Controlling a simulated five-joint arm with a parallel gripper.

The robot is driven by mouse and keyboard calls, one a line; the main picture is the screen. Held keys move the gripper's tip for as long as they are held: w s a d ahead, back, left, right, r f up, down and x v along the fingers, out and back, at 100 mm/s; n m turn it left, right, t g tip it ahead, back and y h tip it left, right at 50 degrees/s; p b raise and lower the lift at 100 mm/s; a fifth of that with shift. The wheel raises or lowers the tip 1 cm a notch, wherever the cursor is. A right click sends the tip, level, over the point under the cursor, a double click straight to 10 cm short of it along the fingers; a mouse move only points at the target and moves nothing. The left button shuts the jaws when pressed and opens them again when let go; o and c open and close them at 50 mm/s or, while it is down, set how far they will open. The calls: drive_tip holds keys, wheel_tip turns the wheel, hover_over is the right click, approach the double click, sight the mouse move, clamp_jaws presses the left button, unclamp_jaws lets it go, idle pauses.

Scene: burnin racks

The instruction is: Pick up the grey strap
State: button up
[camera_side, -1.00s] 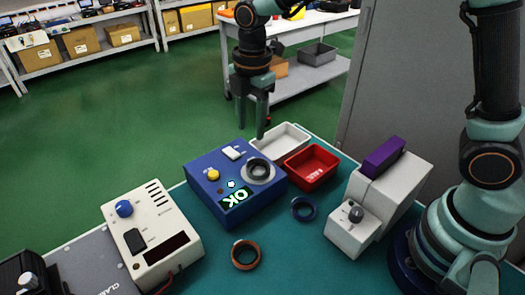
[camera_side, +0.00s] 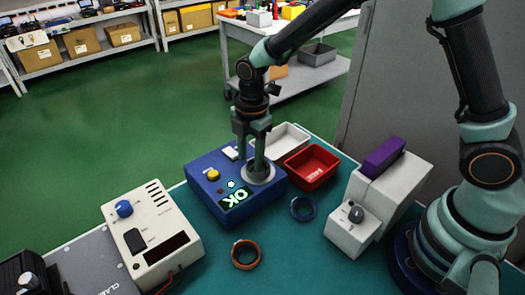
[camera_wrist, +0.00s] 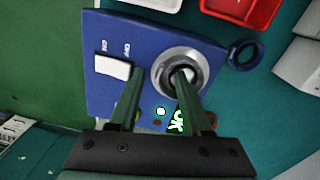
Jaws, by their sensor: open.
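The grey strap (camera_wrist: 181,58) appears as a dark grey ring in the round pale seat on top of the blue tester box (camera_side: 215,199). In the side view my gripper hides most of the seat. My gripper (camera_side: 251,164) points down over the box, with its fingers apart and nothing held between them. In the wrist view my gripper (camera_wrist: 157,74) has one finger across the ring's opening and the other beside the white switch. I cannot tell whether a fingertip touches the ring. The box's display reads OK.
A red tray (camera_side: 312,167) and a white tray (camera_side: 285,139) stand behind the box. A dark blue ring (camera_side: 303,208) and an orange-brown ring (camera_side: 246,254) lie on the teal mat. A cream device (camera_side: 152,237) stands left; a grey-white device with a purple top (camera_side: 383,157) stands right.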

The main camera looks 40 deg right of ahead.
sight(251, 160)
clamp_jaws()
drive_tip(key=shift+r, duration=0.15)
wheel_tip(251, 160, up, 20)
idle(0.5)
